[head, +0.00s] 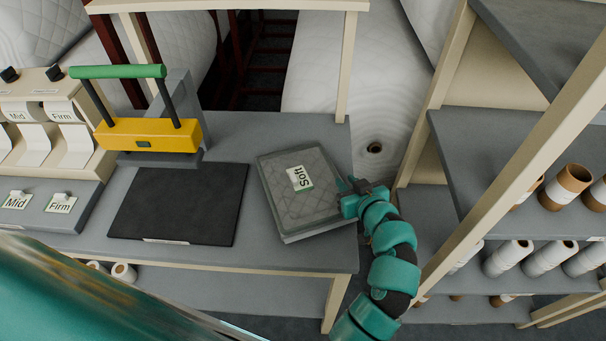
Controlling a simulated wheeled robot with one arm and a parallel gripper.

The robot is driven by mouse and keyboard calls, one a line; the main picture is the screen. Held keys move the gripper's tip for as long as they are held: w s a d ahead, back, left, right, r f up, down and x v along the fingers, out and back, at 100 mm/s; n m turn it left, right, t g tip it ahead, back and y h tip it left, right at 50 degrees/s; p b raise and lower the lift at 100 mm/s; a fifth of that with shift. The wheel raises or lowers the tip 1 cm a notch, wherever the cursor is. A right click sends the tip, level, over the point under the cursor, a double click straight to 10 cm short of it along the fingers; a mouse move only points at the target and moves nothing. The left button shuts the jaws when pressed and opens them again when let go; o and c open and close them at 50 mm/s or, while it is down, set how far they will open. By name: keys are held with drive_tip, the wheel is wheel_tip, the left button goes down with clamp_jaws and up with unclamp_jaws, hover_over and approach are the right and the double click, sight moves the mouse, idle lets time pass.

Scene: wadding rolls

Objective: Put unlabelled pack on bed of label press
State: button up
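A grey quilted pack (312,208) lies flat and a little turned on the table, right of the label press. A white and green label reading "Soft" (300,178) lies on its top. The bed of the label press (180,207) is a flat black plate with nothing on it. The yellow press head (150,136) with its green handle (117,71) is raised behind the bed. My gripper (352,185) is at the right edge of the pack. The view is too small to tell whether its fingers are open or touch the pack.
Label dispensers marked "Mid" and "Firm" (66,118) stand at the left, with a grey tray (45,210) of labels before them. A post and shelves of rolls (567,186) stand close at the right. A narrow strip of bare table separates bed and pack.

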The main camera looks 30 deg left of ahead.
sight(336, 172)
drive_tip(key=shift+f+p+x, duration=0.1)
drive_tip(key=shift+p+x, duration=0.4)
drive_tip(key=shift+x, duration=0.8)
drive_tip(key=shift+f+p+x, duration=0.15)
drive_tip(key=shift+p+x, duration=0.3)
drive_tip(key=shift+x, duration=0.85)
drive_tip(key=shift+c, duration=0.4)
clamp_jaws()
